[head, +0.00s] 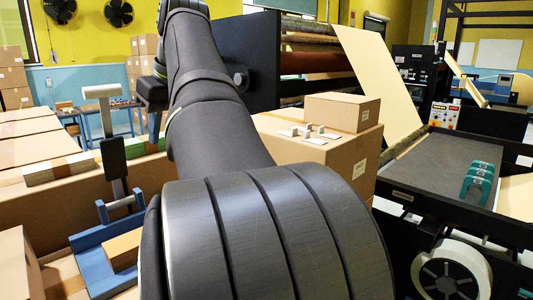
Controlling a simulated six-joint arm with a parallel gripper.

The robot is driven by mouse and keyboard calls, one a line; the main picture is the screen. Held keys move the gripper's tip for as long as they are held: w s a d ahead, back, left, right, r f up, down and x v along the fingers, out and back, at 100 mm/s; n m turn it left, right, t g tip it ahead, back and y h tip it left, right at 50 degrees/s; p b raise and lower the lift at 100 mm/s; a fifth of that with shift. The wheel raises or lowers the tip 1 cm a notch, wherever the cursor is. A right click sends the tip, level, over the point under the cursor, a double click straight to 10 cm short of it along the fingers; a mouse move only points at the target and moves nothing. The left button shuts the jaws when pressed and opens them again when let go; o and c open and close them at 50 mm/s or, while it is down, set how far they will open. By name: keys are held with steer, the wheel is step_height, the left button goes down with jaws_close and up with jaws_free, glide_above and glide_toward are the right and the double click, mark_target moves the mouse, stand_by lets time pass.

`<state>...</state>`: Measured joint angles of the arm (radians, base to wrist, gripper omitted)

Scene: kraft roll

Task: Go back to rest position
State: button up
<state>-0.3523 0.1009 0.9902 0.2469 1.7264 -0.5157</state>
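My arm rises from the bottom middle of the head view and reaches away toward the upper left, bending down at its far end. What looks like my gripper (152,125) hangs there, small and partly hidden behind the arm, above the boxes on the left. I cannot tell whether its fingers are apart or closed, or whether it holds anything.
A blue stand with a white-topped lever (101,92) is left of my arm. A cardboard carton (362,143) bears a smaller box (342,111) and several small pale pieces. A kraft paper machine (246,65) and a grey-topped bench (435,165) fill the right.

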steer(key=shift+w+d+f, duration=0.3)
steer(key=shift+w+d, duration=0.1)
steer(key=shift+w, duration=0.05)
steer(key=o, duration=0.9)
steer(key=shift+w+f+n, duration=0.2)
steer(key=shift+w+n, duration=0.1)
steer(key=o, duration=0.7)
steer(key=w+n, duration=0.1)
steer(key=w+f+n, duration=0.1)
steer(key=n, duration=0.1)
steer(key=shift+d+f+t+h, duration=0.1)
steer(key=shift+d+t+h, duration=0.1)
steer(key=shift+t+h, duration=0.15)
steer(key=w+f+n, duration=0.3)
steer(key=f+n, duration=0.1)
steer(key=w+f+n+t+h, duration=0.1)
steer(key=w+f+n, duration=0.3)
steer(key=f, duration=0.1)
steer(key=w+d+f+n+h, duration=0.1)
steer(key=w+f+n, duration=0.2)
steer(key=f+n, duration=0.1)
steer(key=shift+w+f, duration=0.3)
steer(key=shift+w, duration=0.05)
steer(key=shift+r, duration=0.1)
